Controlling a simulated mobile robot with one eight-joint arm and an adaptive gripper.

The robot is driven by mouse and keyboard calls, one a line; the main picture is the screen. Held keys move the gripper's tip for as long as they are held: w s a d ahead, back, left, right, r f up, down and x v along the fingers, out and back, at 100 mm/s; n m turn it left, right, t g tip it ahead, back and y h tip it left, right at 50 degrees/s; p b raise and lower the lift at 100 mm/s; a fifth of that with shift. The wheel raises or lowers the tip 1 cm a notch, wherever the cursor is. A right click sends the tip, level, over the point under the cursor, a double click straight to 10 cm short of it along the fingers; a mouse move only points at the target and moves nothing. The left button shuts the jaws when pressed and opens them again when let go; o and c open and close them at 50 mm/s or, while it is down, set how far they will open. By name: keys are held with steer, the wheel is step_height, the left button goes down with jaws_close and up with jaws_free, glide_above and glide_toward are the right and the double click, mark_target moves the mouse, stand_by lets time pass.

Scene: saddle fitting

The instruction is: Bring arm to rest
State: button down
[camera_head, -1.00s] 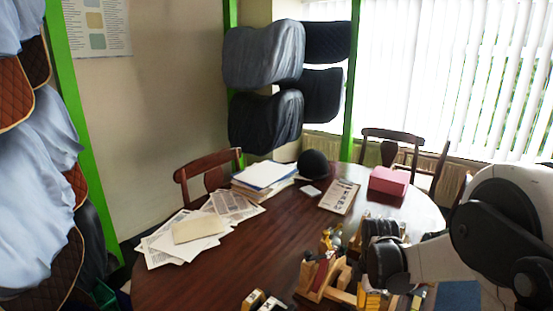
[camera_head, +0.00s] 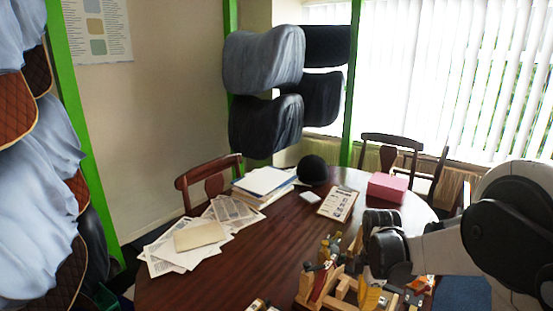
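My white and black arm (camera_head: 450,250) reaches in from the right over the front right of the table. Its black end joints hang above a wooden tool rack (camera_head: 318,284) that holds several tools. My gripper is not clearly seen; the arm's end and the rack hide that area. I cannot tell whether it holds anything.
The dark wooden table (camera_head: 262,245) bears loose papers (camera_head: 200,235), a paper stack (camera_head: 264,182), a black helmet (camera_head: 312,170), a printed sheet (camera_head: 338,200) and a red box (camera_head: 387,187). Chairs (camera_head: 210,180) stand behind it. The middle of the table is clear.

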steer(key=s+a+r+m+t, duration=0.2)
steer(key=s+r+m+t, duration=0.1)
steer(key=s+r+m, duration=0.4)
steer(key=s+a+r+m+t, duration=0.2)
steer(key=s+r+m+t, duration=0.2)
steer(key=s+r+m, duration=0.3)
steer(key=shift+s+a+r+m, duration=0.15)
steer(key=shift+s+m, duration=1.25)
steer(key=shift+s, duration=0.9)
